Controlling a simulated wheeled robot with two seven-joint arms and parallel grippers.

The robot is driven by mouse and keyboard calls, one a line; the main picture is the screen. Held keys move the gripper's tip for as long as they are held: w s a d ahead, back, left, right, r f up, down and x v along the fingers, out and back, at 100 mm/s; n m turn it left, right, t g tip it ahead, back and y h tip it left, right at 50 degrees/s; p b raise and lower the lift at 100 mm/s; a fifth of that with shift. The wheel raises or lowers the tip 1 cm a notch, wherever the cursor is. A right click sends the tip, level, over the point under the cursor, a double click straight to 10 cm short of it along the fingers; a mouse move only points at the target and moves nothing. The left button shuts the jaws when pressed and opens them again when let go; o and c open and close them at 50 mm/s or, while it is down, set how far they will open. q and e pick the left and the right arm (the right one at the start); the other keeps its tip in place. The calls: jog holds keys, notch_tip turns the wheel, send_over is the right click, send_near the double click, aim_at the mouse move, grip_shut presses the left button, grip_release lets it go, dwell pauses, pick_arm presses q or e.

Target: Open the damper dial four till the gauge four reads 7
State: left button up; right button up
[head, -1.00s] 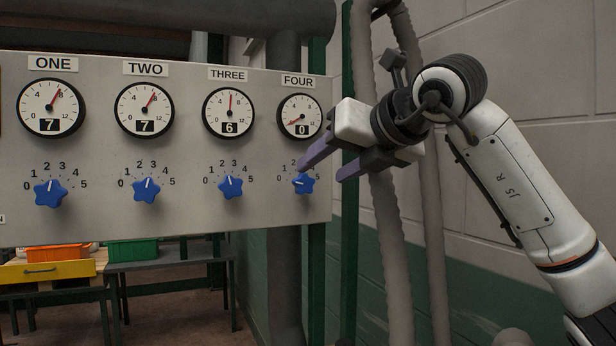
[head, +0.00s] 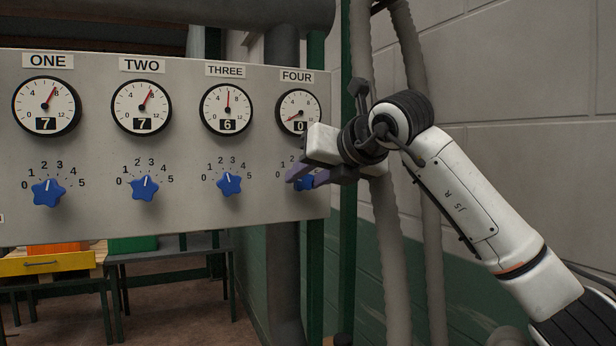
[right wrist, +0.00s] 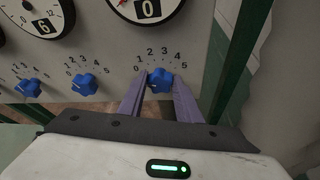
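Damper dial four is a blue star-shaped knob, mostly hidden behind my fingers in the head view (head: 304,184) and clear in the right wrist view (right wrist: 160,82). Gauge four (head: 299,112) reads 0; its window also shows 0 in the right wrist view (right wrist: 147,9). My right gripper (head: 301,180) is open, its two purple fingers on either side of dial four, one left and one right in the right wrist view (right wrist: 160,90). I cannot tell whether they touch the knob. My left gripper is not in view.
On the same grey panel (head: 130,215), gauges one (head: 46,106) and two (head: 141,107) read 7 and gauge three (head: 226,109) reads 6. Dial three (head: 229,184) is left of dial four. Pipes (head: 388,240) and a green post stand right of the panel.

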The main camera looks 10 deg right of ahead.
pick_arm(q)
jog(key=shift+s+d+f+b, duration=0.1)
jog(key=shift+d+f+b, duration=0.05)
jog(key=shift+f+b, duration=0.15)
pick_arm(e)
jog(key=shift+f+m, duration=0.1)
jog(key=shift+m, duration=0.3)
jog(key=shift+d+m+y+b, duration=0.15)
jog(key=shift+m+y+b, duration=0.45)
jog(key=shift+y+b, duration=0.2)
jog(key=shift+m+y+b, duration=0.4)
jog(key=shift+m+b, duration=0.1)
jog(key=shift+m, duration=0.3)
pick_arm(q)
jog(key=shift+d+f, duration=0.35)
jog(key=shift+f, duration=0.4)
pick_arm(e)
jog(key=shift+d, duration=0.1)
jog(key=shift+m, duration=0.3)
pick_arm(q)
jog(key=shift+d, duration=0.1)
pick_arm(e)
jog(key=o, duration=1)
jog(key=shift+o, duration=0.2)
